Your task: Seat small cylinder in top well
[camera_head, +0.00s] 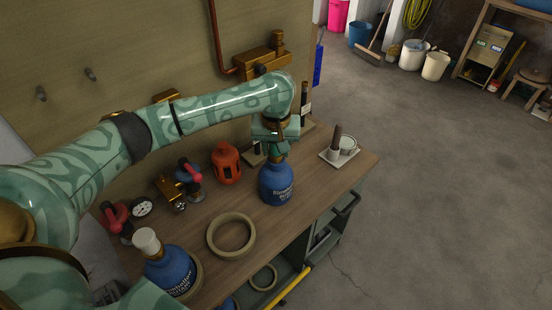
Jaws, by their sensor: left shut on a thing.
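I cannot tell whether that small thing touches the demijohn's mouth, which is also hidden. A second blue demijohn (170,270) with a white cap (146,242) stands at the lower left. My right gripper is not in view.
A tan ring (231,235) lies on the wooden bench (300,215). A red-orange lantern-shaped object (226,163), red-handled valves (188,172) and a gauge (141,206) stand behind. A pale tray (331,160) with a dark cylinder (336,136) and pale cups is at the right.

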